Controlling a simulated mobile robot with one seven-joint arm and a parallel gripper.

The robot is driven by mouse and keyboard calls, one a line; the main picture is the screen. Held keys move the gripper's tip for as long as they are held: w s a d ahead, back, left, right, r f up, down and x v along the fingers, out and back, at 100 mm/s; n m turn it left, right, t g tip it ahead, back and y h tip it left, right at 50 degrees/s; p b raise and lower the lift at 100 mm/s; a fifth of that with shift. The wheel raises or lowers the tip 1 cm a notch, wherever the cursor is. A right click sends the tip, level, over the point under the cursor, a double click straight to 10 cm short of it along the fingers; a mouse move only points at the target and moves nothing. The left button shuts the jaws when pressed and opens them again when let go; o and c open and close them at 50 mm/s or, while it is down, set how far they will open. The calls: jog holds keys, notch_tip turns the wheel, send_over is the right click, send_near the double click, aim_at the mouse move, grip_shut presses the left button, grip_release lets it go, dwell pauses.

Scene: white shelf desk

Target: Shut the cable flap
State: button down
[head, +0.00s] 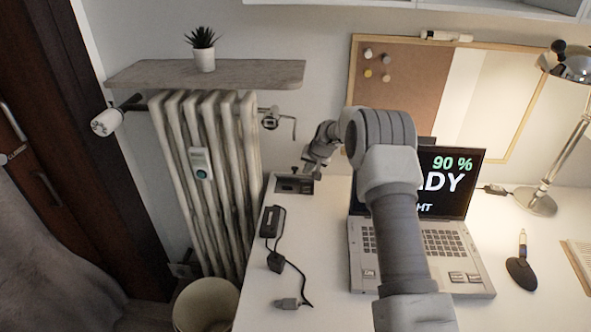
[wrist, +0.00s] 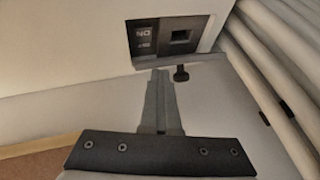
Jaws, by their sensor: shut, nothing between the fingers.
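The cable flap (wrist: 197,60) stands open at the edge of the cable box (head: 293,186) in the desk's back left corner. In the wrist view it shows nearly edge-on as a thin grey strip, with a dark knob (wrist: 181,75) on it. The box's dark recess with sockets (wrist: 143,38) is uncovered. My gripper (wrist: 160,72) is shut and empty. Its fingertips are close to the flap, beside the knob, on the side away from the recess; I cannot tell whether they touch. In the head view my gripper (head: 308,172) is small and partly hidden by my wrist.
A laptop (head: 440,240) stands open right of the box, partly behind my arm. A black adapter (head: 272,221) with its cable lies in front of the box. The radiator (head: 212,150) is to the left, and the wall is close behind. A lamp (head: 541,202) stands at the right.

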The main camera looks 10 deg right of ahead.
jog(key=shift+f, duration=0.15)
jog(key=shift+w+r+p, duration=0.15)
jog(key=shift+r+p, duration=0.4)
jog(key=shift+r, duration=0.35)
notch_tip(320, 180, up, 5)
jog(key=shift+r+p, duration=0.15)
jog(key=shift+p, duration=0.95)
jog(key=v, duration=1.7)
jog(key=shift+r+p, duration=0.2)
jog(key=shift+p, duration=0.1)
jog(key=shift+d, duration=0.1)
jog(key=shift+s+d+f+b+x, duration=0.3)
jog(key=shift+b+x, duration=0.6)
jog(key=shift+x, duration=3.3)
jog(key=shift+s+d+f+b+x, duration=0.35)
jog(key=shift+b+x, duration=0.5)
jog(key=shift+x, duration=3.3)
jog(key=shift+s+d+f+b+x, duration=0.15)
jog(key=shift+s+b+x, duration=0.55)
jog(key=shift+x, duration=3.5)
